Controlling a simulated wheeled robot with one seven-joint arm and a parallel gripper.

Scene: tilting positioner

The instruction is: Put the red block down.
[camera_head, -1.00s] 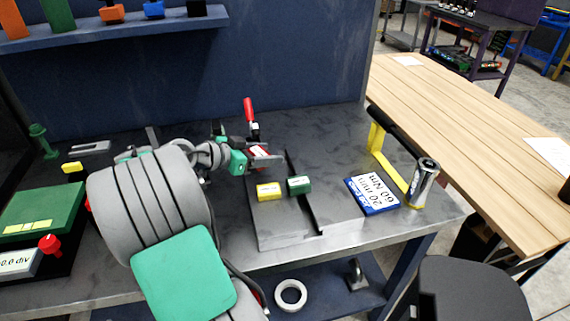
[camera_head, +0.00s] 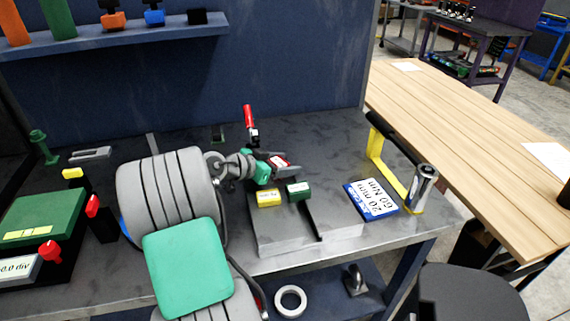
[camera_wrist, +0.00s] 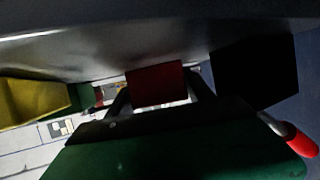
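The red block (camera_head: 281,161), with a white label on top, is at the tip of my gripper (camera_head: 274,165) in the head view. In the wrist view the red block (camera_wrist: 157,84) sits between the two dark fingers, and my gripper (camera_wrist: 158,92) is shut on it. It is over the back part of the grey slotted plate (camera_head: 279,236). Whether its underside touches the plate is hidden. A yellow block (camera_head: 269,198) and a green block (camera_head: 298,190) rest on the plate, just in front of it.
A red-handled clamp (camera_head: 249,117) stands close behind my gripper. A blue-edged sign (camera_head: 371,200) and a yellow-framed stand with a metal cylinder (camera_head: 424,184) are to the right. A black post with a red top (camera_head: 93,207) stands left of my arm.

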